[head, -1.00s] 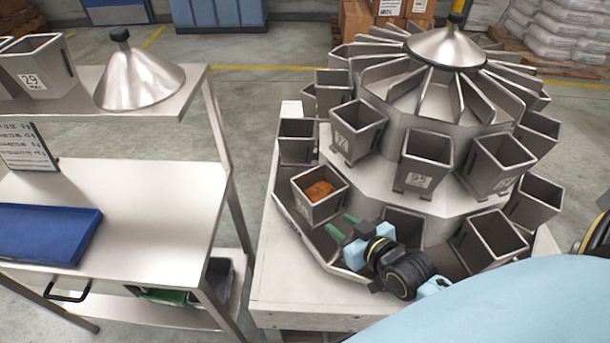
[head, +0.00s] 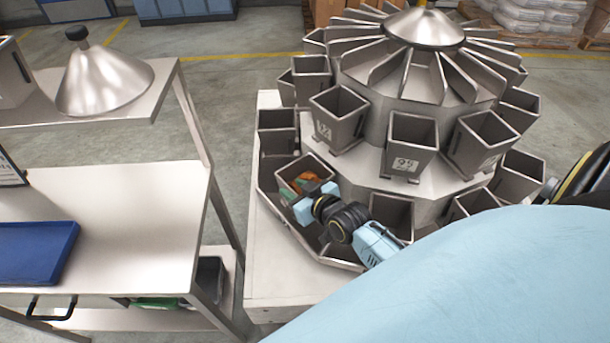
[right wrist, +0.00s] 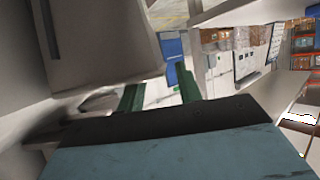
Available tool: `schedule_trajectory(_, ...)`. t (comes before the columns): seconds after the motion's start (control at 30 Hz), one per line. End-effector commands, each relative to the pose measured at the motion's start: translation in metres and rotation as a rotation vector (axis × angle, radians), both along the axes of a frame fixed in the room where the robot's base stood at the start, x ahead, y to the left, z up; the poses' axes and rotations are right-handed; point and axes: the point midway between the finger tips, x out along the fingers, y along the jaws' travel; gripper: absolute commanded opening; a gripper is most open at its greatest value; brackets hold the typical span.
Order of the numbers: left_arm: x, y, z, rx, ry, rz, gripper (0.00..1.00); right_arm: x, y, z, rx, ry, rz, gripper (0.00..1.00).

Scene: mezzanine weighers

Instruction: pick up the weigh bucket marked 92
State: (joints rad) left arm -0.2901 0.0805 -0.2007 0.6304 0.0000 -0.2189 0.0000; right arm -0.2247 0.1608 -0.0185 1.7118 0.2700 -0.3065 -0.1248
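Steel weigh buckets ring the weigher. An upper-ring bucket (head: 338,117) carries a label whose number I cannot read surely; another upper bucket (head: 411,139) is marked 95. A lower bucket (head: 312,165) holds orange-brown product; its front and any label are hidden by my right gripper. I cannot tell which bucket is marked 92. My right gripper (head: 303,190) is at this lower bucket's front, its green fingers by the rim. In the right wrist view its fingers (right wrist: 159,90) stand apart with nothing seen between them, and a grey metal wall (right wrist: 100,40) is close by. My left gripper is out of view.
A steel bench (head: 120,205) with a blue tray (head: 35,250) stands at the left. Its upper shelf holds a metal cone (head: 105,80). Neighbouring buckets, including one on the left (head: 277,130), crowd my right gripper. Floor shows between bench and weigher.

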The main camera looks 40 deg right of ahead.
Motion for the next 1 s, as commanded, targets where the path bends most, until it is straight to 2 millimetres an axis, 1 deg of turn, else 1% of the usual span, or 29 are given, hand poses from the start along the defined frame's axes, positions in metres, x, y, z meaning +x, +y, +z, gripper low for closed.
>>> schedule_trajectory(0.03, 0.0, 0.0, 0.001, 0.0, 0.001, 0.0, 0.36, 0.009, 0.003, -0.001, 0.001, -0.002, 0.0, 0.35)
schedule_trajectory(0.1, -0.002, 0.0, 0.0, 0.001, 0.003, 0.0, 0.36, 0.018, 0.004, -0.005, 0.0, -0.002, 0.0, 0.35)
schedule_trajectory(0.2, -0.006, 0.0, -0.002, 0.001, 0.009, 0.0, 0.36, 0.027, 0.005, -0.01, -0.001, 0.0, -0.001, 0.35)
schedule_trajectory(0.3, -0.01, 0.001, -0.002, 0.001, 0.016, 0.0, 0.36, 0.03, 0.005, -0.012, -0.001, 0.0, -0.001, 0.35)
schedule_trajectory(0.5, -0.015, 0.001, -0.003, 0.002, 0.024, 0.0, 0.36, 0.031, 0.005, -0.012, -0.001, 0.0, 0.0, 0.35)
schedule_trajectory(0.57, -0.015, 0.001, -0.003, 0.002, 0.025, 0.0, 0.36, 0.031, 0.005, -0.012, -0.001, 0.0, 0.0, 0.28)
schedule_trajectory(0.77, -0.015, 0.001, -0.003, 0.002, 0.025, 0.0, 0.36, 0.03, 0.005, -0.012, -0.001, 0.0, -0.001, 0.02)
schedule_trajectory(0.8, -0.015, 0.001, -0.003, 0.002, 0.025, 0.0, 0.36, 0.03, 0.005, -0.012, -0.001, 0.0, -0.001, 0.0)
schedule_trajectory(1.0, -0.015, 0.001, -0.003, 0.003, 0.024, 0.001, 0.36, 0.03, 0.005, -0.012, 0.0, 0.0, 0.0, 0.0)
